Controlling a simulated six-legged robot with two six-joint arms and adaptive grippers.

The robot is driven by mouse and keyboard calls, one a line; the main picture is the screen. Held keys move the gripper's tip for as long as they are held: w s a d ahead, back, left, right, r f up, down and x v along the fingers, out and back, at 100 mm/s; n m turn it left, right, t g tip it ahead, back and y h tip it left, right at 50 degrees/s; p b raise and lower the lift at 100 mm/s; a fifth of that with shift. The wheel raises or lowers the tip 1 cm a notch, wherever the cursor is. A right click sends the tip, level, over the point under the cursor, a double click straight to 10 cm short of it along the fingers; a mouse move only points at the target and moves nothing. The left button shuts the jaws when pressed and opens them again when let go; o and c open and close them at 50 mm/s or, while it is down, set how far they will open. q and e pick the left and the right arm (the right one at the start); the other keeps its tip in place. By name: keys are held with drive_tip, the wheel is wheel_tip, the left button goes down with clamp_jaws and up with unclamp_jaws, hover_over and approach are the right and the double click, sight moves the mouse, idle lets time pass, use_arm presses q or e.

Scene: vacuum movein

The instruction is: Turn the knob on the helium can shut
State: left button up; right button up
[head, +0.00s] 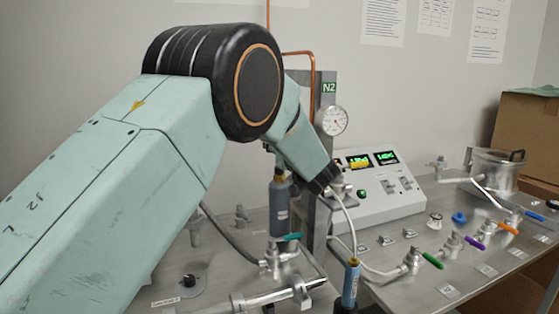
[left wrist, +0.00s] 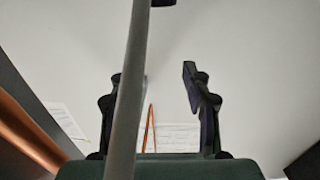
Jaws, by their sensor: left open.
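A small blue canister (head: 350,285) with an orange-yellow top stands upright at the front centre in the head view. A larger grey-blue cylinder (head: 279,210) stands behind it to the left, its top close to my arm. I cannot read a label on either, so I cannot tell which is the helium can. No knob is clear on them. My left arm reaches over the bench, its dark wrist end near the control box. My left gripper (left wrist: 165,80) is open and empty in the left wrist view, facing the wall. My right gripper is not in view.
The metal bench (head: 448,292) holds valves with coloured handles, hoses and pipes. A control box (head: 385,200) with green displays stands behind, beside a round gauge (head: 335,121). A steel chamber (head: 497,171) and cardboard box (head: 525,130) are at right. A grey bar (left wrist: 137,80) crosses the wrist view.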

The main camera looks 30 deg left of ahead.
use_arm(q)
drive_tip(key=shift+r, duration=1.15)
